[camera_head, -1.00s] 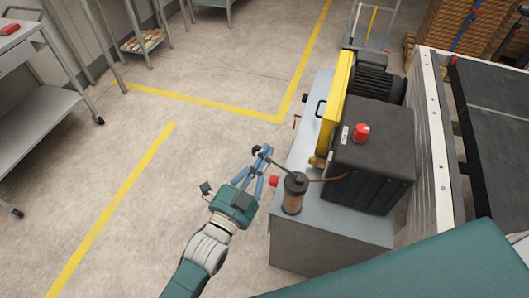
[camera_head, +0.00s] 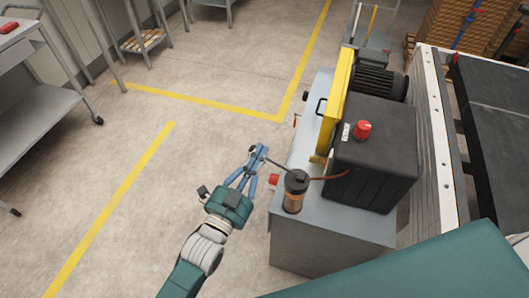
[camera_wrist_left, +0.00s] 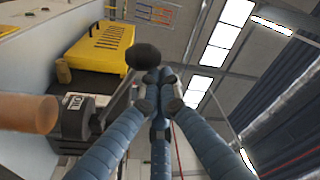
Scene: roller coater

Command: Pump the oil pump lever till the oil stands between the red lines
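The oil pump (camera_head: 297,181) stands on the near left corner of the grey machine base, with a dark top and an amber oil reservoir (camera_head: 293,201) below. Its thin lever (camera_head: 277,164) reaches out to the left. My left gripper (camera_head: 259,152) is at the lever's outer end. In the left wrist view the blue fingers (camera_wrist_left: 158,92) close together on the lever just beside its black round knob (camera_wrist_left: 144,57). The reservoir also shows there as an orange-brown cylinder (camera_wrist_left: 28,112), beside a block labelled OIL (camera_wrist_left: 74,103). The oil level and red lines are too small to read. My right gripper is out of view.
A black box with a red knob (camera_head: 361,130) and a yellow guard (camera_head: 336,103) stand on the machine base (camera_head: 331,226). A red button (camera_head: 274,179) sits on its left side. Open floor (camera_head: 170,190) with yellow lines lies left, then a grey cart (camera_head: 40,120).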

